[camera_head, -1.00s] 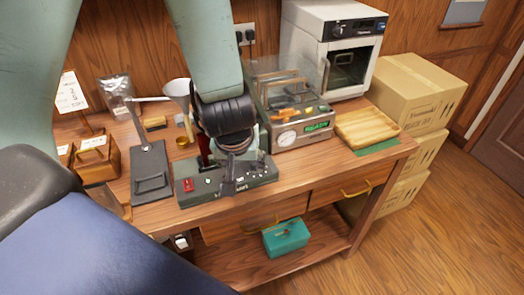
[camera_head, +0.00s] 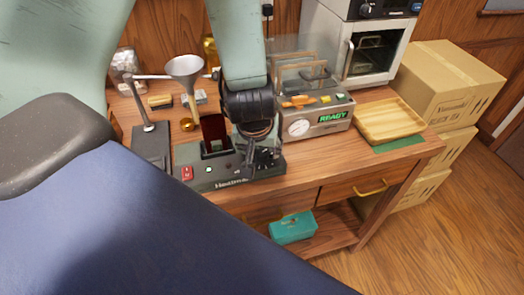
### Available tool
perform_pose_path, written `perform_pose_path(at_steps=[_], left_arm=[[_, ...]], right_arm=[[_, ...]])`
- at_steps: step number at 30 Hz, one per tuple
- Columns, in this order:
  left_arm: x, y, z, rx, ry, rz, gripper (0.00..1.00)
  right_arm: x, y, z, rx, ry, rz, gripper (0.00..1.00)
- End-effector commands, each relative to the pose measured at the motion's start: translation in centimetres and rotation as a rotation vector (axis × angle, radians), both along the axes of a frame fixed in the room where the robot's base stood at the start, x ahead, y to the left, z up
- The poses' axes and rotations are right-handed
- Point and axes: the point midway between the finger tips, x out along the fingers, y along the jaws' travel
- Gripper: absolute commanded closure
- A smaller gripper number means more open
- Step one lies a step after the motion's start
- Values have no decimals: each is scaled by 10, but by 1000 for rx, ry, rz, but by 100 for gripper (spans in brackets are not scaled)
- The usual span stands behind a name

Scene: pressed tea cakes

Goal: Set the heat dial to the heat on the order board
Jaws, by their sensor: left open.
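The dark green heating unit (camera_head: 245,175) stands at the front of the bench, with a red switch (camera_head: 187,173) and lettering starting "Heat" on its front. A dark red upright piece (camera_head: 214,132) stands on it. My left gripper (camera_head: 262,158) comes down from above and is over the right end of the unit, its dark fingers open. Its fingers cover that part of the panel, so I cannot make out the heat dial or its setting, or whether the fingers touch it. The order board is not in view. My right gripper is not in view.
A wooden tray (camera_head: 389,120) lies farther right. A funnel on a stand (camera_head: 185,68) is at the left. A white oven (camera_head: 379,45) stands behind.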

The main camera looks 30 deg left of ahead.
Motion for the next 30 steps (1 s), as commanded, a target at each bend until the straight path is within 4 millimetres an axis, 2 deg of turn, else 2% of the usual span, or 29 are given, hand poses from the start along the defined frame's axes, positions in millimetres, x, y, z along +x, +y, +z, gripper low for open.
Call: perform_pose_path(at_steps=[1, 6, 14, 30], left_arm=[[2, 1, -7, 0, 1, 0, 42], [8, 3, -16, 0, 0, 1, 42], [11, 3, -17, 0, -1, 1, 42], [12, 3, -16, 0, -1, 0, 86]], right_arm=[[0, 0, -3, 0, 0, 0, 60], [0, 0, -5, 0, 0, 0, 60], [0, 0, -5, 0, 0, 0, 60], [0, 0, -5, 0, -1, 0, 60]])
